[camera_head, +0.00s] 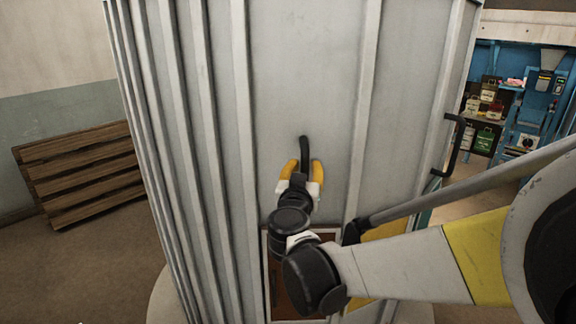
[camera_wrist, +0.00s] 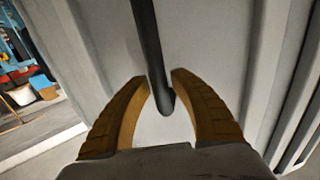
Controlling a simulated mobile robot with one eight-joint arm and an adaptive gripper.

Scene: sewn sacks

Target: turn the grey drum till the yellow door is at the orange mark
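The large grey ribbed drum (camera_head: 280,60) fills the middle of the head view. A black upright handle (camera_head: 304,150) stands on its smooth face, and it also shows in the wrist view (camera_wrist: 150,40). My gripper (camera_head: 302,168) has its yellow fingers on either side of this handle, near its lower end. In the wrist view, the fingertips (camera_wrist: 160,78) come in close against the bar. A yellow panel (camera_head: 385,238), perhaps the yellow door, shows low on the drum, partly hidden by my arm. I cannot make out an orange mark.
A second black handle (camera_head: 455,148) sticks out at the drum's right edge. A brown framed panel (camera_head: 290,292) is low on the drum behind my wrist. Wooden pallets (camera_head: 80,172) lean by the left wall. Blue shelving with goods (camera_head: 500,110) stands at the back right.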

